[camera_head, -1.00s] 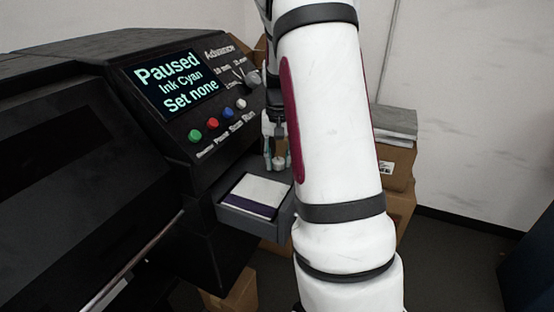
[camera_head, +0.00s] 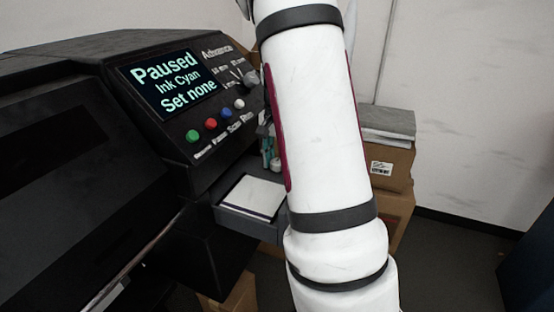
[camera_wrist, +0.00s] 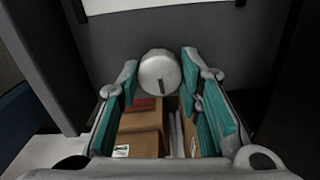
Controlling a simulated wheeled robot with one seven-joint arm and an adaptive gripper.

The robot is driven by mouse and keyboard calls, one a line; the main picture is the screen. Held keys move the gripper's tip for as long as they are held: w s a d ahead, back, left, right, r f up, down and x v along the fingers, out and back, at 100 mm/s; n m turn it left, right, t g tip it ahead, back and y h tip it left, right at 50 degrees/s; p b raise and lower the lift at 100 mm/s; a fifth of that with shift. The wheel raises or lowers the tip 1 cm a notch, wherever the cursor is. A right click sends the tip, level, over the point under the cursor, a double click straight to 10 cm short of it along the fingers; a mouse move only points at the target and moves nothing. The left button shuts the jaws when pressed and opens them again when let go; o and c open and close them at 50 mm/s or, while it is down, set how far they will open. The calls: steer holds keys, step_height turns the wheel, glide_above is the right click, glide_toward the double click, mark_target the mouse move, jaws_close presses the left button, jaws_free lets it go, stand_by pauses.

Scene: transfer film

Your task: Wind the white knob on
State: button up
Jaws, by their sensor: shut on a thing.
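The white knob (camera_wrist: 158,78) is round with a short dark mark on its face. It shows in the wrist view in front of a dark grey surface, between the teal-padded fingertips of my gripper (camera_wrist: 160,72), which is shut on it. In the head view the fingers of my gripper (camera_head: 267,150) are partly hidden behind my white arm, beside the printer's small grey tray. A small pale piece at the fingertips also shows there, too small to make out well.
The black printer's screen (camera_head: 175,82) reads "Paused, Ink Cyan, Set none". Several coloured buttons and a grey Advance selector (camera_head: 249,78) sit on the panel. The grey tray (camera_head: 246,222) holds a white pad. Cardboard boxes (camera_head: 388,165) stand behind my arm.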

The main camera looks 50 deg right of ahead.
stand_by(0.3)
steer(key=o, duration=1.2)
steer(key=shift+c, duration=0.2)
step_height(320, 180, up, 12)
steer(key=s+a+r+n+t, duration=0.1)
steer(key=s+a+r+n, duration=0.2)
steer(key=a, duration=0.6)
steer(key=s+a+r+n+t, duration=0.1)
steer(key=s+a+r+n, duration=0.2)
steer(key=a, duration=0.5)
steer(key=s+a+f+n+t, duration=0.3)
steer(key=s+a+n, duration=0.6)
steer(key=s+a, duration=0.2)
steer(key=shift+a+f, duration=0.25)
steer(key=shift+a, duration=0.85)
